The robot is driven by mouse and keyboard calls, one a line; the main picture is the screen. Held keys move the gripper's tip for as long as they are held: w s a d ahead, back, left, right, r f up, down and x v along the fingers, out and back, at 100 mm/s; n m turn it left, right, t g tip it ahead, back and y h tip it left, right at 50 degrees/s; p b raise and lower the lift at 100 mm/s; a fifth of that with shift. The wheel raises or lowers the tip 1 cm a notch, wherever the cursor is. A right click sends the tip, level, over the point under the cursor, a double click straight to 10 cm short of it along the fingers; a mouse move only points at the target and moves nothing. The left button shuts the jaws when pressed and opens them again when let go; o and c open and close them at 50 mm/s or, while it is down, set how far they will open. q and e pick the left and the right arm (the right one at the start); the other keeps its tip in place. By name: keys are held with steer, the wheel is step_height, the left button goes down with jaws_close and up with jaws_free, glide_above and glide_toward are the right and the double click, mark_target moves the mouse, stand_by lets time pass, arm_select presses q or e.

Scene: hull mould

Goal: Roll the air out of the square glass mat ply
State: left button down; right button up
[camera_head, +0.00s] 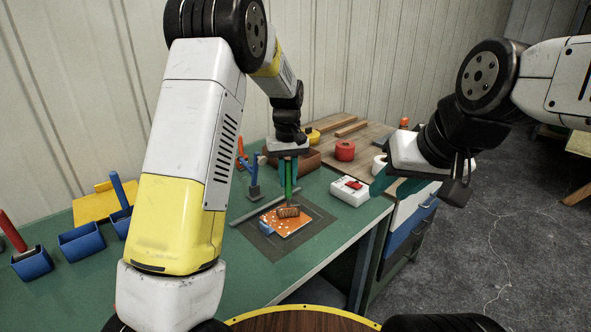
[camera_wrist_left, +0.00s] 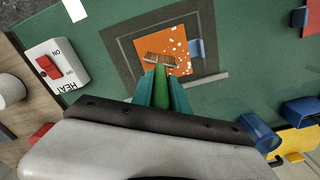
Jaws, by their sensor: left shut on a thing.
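The square glass mat ply (camera_head: 286,222) is orange with white spots and lies on a dark square mat (camera_head: 318,217) on the green bench. It also shows in the left wrist view (camera_wrist_left: 176,69), with the white spots mostly toward its right side. My left gripper (camera_head: 289,185) is shut on the green handle of a roller (camera_head: 288,211) and holds it upright. The ribbed roller head is over the ply and looks to be on it; it also shows in the left wrist view (camera_wrist_left: 161,57).
A white box with a red switch (camera_head: 349,190) stands right of the mat. A grey bar (camera_head: 258,207) lies along its back left. Blue bins (camera_head: 82,243) stand at left. Red (camera_head: 345,150) and white (camera_head: 380,165) rolls are behind. The front bench is clear.

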arm_select(q)
steer(key=shift+a, duration=3.2)
steer(key=w+d, duration=0.6)
steer(key=d, duration=0.1)
steer(key=shift+w, duration=0.15)
steer(key=shift+r, duration=0.1)
step_height(320, 180, up, 7)
